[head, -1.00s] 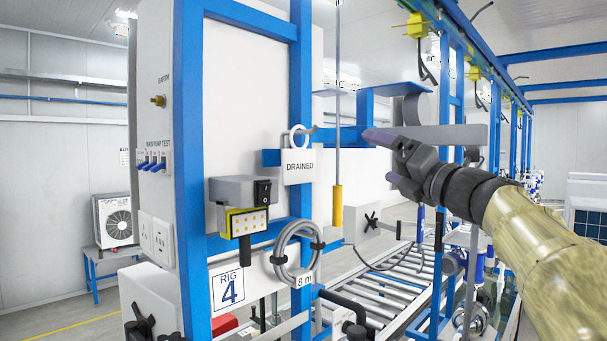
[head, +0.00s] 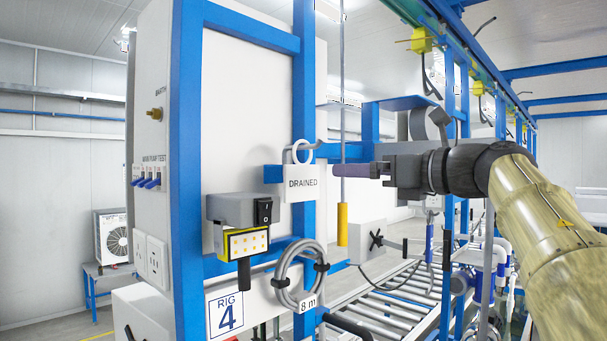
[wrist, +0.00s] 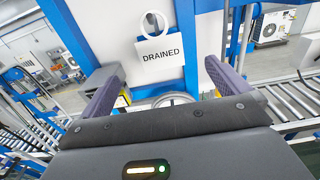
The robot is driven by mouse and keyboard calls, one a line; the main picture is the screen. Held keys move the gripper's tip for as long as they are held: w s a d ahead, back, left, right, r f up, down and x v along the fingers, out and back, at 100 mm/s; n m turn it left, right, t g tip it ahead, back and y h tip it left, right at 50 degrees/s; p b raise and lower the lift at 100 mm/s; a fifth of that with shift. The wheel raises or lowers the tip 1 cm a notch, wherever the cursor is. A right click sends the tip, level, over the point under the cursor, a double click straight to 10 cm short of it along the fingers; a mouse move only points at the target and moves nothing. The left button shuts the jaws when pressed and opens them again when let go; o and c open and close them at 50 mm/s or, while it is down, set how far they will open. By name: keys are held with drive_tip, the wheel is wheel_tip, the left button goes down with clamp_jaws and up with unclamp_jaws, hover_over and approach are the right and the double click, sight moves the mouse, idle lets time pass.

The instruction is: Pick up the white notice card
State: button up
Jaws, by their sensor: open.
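The white notice card (head: 301,184) reads "DRAINED" and hangs by a white ring (head: 299,152) from a hook on the blue frame. It also shows in the wrist view (wrist: 160,49), ahead of my gripper and between the lines of its two fingers. My gripper (head: 338,171) is to the right of the card in the head view, its fingers pointing left toward it. In the wrist view the two purple-padded fingers (wrist: 164,80) are wide apart with nothing between them. The card appears apart from the fingers.
A yellow cylinder (head: 342,224) hangs on a thin rod close by my gripper. Blue uprights (head: 304,90) flank the white panel. A roller conveyor (head: 395,300) runs behind.

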drive_tip(key=p, duration=0.4)
approach(304, 171)
drive_tip(key=x, duration=0.4)
drive_tip(key=shift+d+r, duration=0.25)
drive_tip(key=shift+w+a+r+p, duration=0.1)
drive_tip(key=shift+w+a+p, duration=0.2)
drive_tip(key=shift+a+p, duration=0.05)
drive_tip(key=p+x, duration=0.2)
drive_tip(key=x, duration=0.1)
drive_tip(key=shift+a, duration=0.1)
drive_tip(key=shift+w+a+p, duration=0.2)
drive_tip(key=shift+a+p, duration=0.05)
drive_tip(key=shift+p, duration=0.2)
drive_tip(key=shift+w+a+f, duration=0.25)
drive_tip(key=shift+f, duration=0.05)
